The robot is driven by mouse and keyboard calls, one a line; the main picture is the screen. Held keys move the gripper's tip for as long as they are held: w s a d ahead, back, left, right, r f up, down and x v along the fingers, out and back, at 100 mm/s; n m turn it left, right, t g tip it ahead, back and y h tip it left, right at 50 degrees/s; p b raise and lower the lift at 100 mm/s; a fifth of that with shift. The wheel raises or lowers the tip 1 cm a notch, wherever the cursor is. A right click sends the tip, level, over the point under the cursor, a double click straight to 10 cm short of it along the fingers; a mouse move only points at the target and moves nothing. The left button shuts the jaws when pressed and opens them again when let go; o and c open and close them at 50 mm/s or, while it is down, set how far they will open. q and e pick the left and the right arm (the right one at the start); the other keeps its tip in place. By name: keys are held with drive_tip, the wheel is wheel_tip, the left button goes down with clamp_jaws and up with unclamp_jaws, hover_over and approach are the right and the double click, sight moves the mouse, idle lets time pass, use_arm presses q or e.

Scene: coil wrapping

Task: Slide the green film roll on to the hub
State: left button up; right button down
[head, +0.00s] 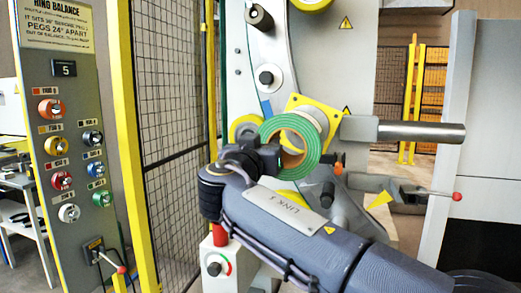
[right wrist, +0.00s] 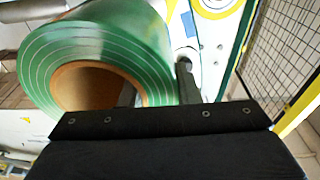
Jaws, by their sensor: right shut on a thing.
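The green film roll (head: 285,122) is a thick green ring with a brown core. My right gripper (head: 262,160) is shut on its wall at the lower left. In the right wrist view the roll (right wrist: 150,60) fills the upper left, and its core opening faces the camera. There my right gripper (right wrist: 157,88) has one finger at the core opening and one outside the roll. Behind the roll, a pale round hub (head: 312,113) on a yellow plate shows partly. The roll hides the rest, and I cannot tell the gap between them. My left gripper is not in view.
A steel bar (head: 420,132) sticks out to the right of the hub. A lever with a red ball (head: 456,196) is below it. A control panel (head: 65,140) and a mesh fence (head: 170,120) with yellow posts stand at the left.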

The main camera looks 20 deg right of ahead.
drive_tip(key=shift+x, duration=1.25)
drive_tip(key=shift+b, duration=1.35)
idle(0.9)
drive_tip(key=shift+f+p+x, duration=0.15)
drive_tip(key=shift+p+x, duration=0.1)
drive_tip(key=shift+x, duration=1.1)
drive_tip(key=shift+f+p+x, duration=0.15)
drive_tip(key=shift+p+x, duration=0.1)
drive_tip(key=shift+x, duration=1.05)
drive_tip(key=shift+f+p+x, duration=0.2)
drive_tip(key=shift+p+x, duration=0.3)
drive_tip(key=shift+x, duration=1.3)
